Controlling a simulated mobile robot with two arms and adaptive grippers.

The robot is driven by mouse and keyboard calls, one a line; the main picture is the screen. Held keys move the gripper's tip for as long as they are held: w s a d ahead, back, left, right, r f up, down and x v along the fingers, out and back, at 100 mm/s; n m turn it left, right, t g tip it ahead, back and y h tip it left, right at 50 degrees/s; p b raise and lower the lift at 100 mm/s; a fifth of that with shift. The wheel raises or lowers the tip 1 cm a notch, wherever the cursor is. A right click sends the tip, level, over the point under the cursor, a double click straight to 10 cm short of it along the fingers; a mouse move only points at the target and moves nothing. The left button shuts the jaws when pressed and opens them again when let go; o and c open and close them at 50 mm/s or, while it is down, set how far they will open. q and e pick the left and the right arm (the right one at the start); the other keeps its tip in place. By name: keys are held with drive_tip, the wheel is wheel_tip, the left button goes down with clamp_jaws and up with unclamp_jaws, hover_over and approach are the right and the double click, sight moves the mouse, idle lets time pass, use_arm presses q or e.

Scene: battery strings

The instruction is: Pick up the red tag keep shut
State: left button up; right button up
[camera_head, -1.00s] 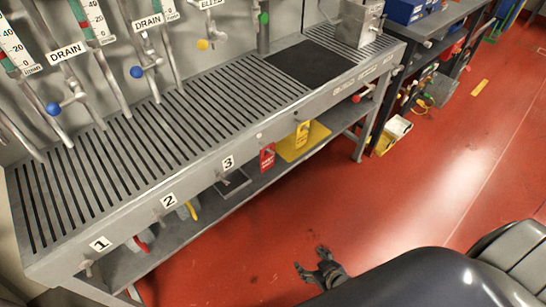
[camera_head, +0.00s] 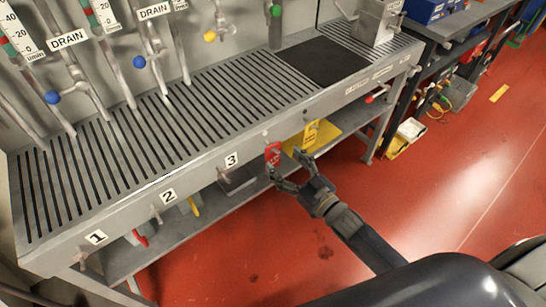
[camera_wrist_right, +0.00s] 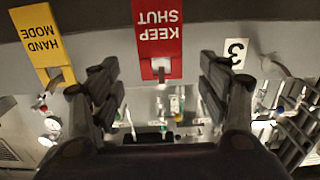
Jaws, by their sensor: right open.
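The red tag (camera_head: 273,154) hangs from the front edge of the grey bench (camera_head: 200,165), right of the number 3 label. In the right wrist view the red tag (camera_wrist_right: 158,28) appears upside down, reads KEEP SHUT, and hangs on a small hook. My right gripper (camera_head: 284,168) is open in front of it. In the wrist view its fingers (camera_wrist_right: 160,95) stand to either side of the tag's hook end, with nothing seen between them touching the tag. My left gripper is not in view.
A yellow HAND MODE tag (camera_head: 310,134) hangs close on the right of the red tag; it also shows in the wrist view (camera_wrist_right: 42,38). A yellow tray (camera_head: 345,122) sits on the lower shelf. The red floor before the bench is clear.

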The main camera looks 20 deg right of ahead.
sight(265, 144)
drive_tip(key=shift+x, duration=3)
drive_tip(key=shift+f, duration=0.1)
drive_tip(key=c, duration=1)
